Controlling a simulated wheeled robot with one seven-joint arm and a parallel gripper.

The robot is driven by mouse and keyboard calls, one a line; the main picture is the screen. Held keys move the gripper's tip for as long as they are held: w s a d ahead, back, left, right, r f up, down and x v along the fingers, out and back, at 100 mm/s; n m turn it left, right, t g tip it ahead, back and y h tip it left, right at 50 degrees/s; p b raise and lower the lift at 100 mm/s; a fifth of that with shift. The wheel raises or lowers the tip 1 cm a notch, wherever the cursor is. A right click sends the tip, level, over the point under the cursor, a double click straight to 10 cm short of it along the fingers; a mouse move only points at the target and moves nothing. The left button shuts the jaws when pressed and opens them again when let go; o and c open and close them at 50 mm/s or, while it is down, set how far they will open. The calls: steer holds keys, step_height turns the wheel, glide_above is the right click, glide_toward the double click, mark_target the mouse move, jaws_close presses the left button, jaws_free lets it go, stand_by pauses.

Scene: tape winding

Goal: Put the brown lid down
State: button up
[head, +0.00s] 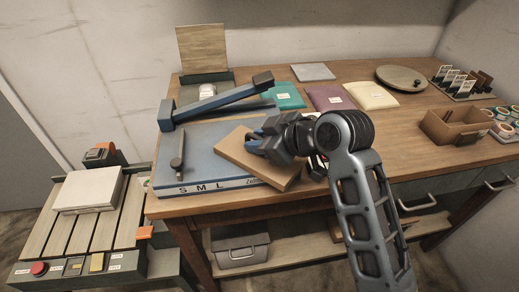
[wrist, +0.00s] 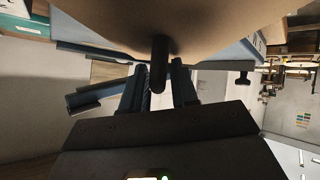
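The brown lid (head: 243,154) is a flat rectangular board at the front of the blue mat (head: 207,145), turned at an angle to it. Its front corner reaches near the table's front edge. I cannot tell whether it rests on the mat or hangs just above it. My gripper (head: 262,143) is over the lid's right part and hides some of it. In the wrist view the lid (wrist: 215,22) fills the top, with its dark knob (wrist: 158,65) between the fingers of my gripper (wrist: 158,80). Whether the fingers press on the knob is unclear.
Behind are teal (head: 287,96), purple (head: 328,99) and cream (head: 371,95) packets. An open brown box (head: 455,128) and a round board (head: 400,78) are at right.

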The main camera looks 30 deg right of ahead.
jaws_close()
steer(key=shift+r, duration=0.15)
stand_by(0.4)
